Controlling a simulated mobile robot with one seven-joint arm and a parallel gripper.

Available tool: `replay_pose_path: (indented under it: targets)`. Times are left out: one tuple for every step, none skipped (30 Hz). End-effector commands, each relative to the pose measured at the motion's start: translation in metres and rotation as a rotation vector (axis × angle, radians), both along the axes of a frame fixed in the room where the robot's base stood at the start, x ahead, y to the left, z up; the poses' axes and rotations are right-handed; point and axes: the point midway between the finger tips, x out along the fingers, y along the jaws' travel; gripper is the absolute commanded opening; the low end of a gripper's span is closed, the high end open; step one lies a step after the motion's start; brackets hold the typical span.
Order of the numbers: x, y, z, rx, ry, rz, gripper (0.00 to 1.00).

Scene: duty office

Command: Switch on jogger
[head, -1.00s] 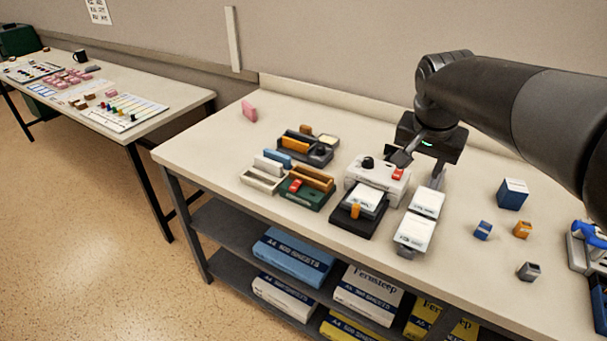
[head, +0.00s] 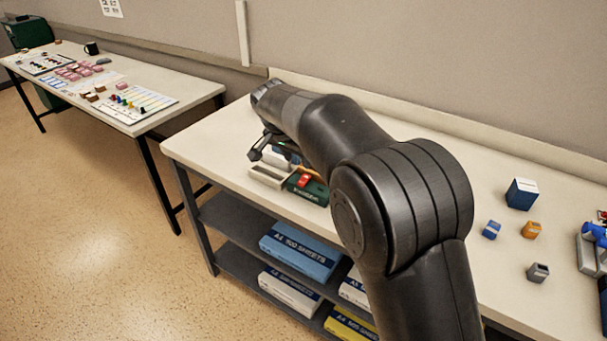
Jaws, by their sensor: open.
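No label for the jogger can be read, so I cannot tell which device it is. A dark green device (head: 313,193) with a red switch (head: 304,181) stands near the front edge of the workbench, its right part hidden by my arm. A pale grey tray-like device (head: 267,175) is just left of it. My gripper (head: 268,149) is open above and behind these two, with one dark finger showing at the left; the rest is partly hidden by my wrist. It does not visibly touch the switch. The white device with a black knob and red switch is hidden behind my arm.
The workbench (head: 200,150) has a blue box (head: 521,194), a small blue block (head: 491,230), an orange block (head: 531,229) and a grey block (head: 538,272) at right. Paper packs (head: 300,254) fill the shelf below. Another table (head: 140,92) stands at left.

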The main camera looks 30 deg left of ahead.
Motion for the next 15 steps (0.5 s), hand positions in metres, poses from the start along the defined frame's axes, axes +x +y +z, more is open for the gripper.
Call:
replay_pose_path:
  targets:
    - [0.004,-0.001,-0.010,-0.003,0.002,-0.001,0.44]
    - [0.006,-0.001,-0.015,-0.003,0.002,-0.001,0.44]
    - [0.009,-0.001,-0.023,-0.003,0.002,0.000,0.44]
    - [0.011,-0.001,-0.028,-0.003,0.002,0.000,0.44]
    - [0.014,-0.001,-0.034,-0.003,0.002,-0.001,0.44]
    - [0.017,-0.001,-0.040,-0.002,0.001,-0.001,0.44]
    - [0.019,-0.001,-0.046,-0.002,0.001,-0.001,0.44]
    - [0.021,-0.001,-0.051,-0.003,0.002,-0.001,0.44]
    - [0.024,-0.001,-0.056,-0.002,0.001,-0.001,0.44]
    - [0.025,-0.001,-0.060,-0.001,0.001,0.000,0.44]
    - [0.027,-0.001,-0.064,-0.001,0.001,0.000,0.44]
    - [0.029,-0.001,-0.069,-0.001,0.001,0.000,0.44]
    - [0.030,-0.001,-0.072,-0.001,0.001,0.000,0.44]
    - [0.031,-0.001,-0.074,-0.001,0.000,0.000,0.44]
    - [0.032,-0.001,-0.076,0.000,0.000,0.000,0.44]
